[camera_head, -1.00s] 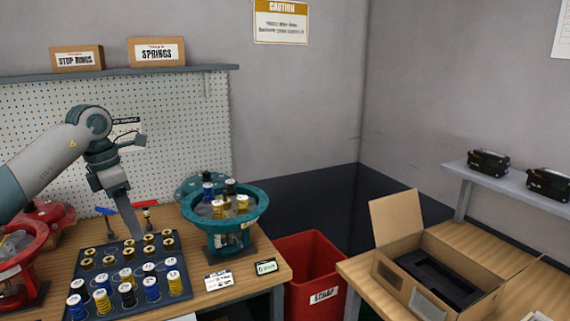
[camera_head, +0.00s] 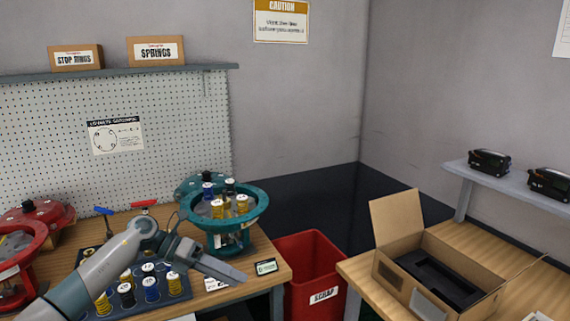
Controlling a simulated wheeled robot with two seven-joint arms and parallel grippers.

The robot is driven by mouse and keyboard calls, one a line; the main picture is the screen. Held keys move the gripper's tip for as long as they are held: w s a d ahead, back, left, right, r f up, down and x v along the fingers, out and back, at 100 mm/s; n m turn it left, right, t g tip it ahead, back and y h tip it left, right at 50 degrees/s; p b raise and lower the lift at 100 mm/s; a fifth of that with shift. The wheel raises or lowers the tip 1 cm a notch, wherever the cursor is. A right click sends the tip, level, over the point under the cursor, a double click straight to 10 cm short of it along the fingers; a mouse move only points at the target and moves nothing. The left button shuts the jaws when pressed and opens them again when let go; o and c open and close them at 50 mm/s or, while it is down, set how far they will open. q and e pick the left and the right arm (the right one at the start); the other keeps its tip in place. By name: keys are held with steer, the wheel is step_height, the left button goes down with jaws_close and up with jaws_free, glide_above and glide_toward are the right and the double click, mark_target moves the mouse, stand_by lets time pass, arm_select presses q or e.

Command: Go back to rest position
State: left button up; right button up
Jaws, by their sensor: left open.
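My left gripper (camera_head: 218,268) is low over the left bench, just in front of the teal valve actuator and right of the parts tray. Its fingers point right and toward the bench's front edge. It is open, and I see nothing held in it. My right gripper is not in view.
A red actuator (camera_head: 14,270) stands at the far left. A red scrap bin (camera_head: 308,265) stands between the benches. An open cardboard box (camera_head: 405,290) with a black insert sits on the right bench.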

arm_select(q)
steer(key=d+f+n+t+h, duration=0.5)
steer(key=f+n+t, duration=0.2)
steer(key=f+n, duration=0.55)
steer(key=s+a+f+n+t+y, duration=0.2)
steer(key=s+a+f+n+y, duration=0.3)
steer(key=f, duration=0.6)
steer(key=s+f+n+t+y, duration=0.2)
steer(key=s+f+n, duration=0.2)
steer(key=f+n, duration=0.55)
steer(key=s+a+f+n+t+y, duration=0.25)
steer(key=s+f+n+y, duration=0.2)
steer(key=f, duration=0.85)
steer(key=s+a+f+n+g+y, duration=0.1)
steer(key=s+f+n+g, duration=0.1)
steer(key=s+f, duration=0.4)
steer(key=s+a+f+n+g+y, duration=0.1)
steer(key=s+f+n+g, duration=0.2)
steer(key=s, duration=1.4)
steer(key=s+a+f+n+g+y, duration=0.1)
steer(key=s+f+n+g+y, duration=0.1)
steer(key=s+f, duration=0.9)
steer(key=shift+s+f+n+g, duration=0.2)
steer(key=shift+s+n+g, duration=0.2)
steer(key=shift+n, duration=0.55)
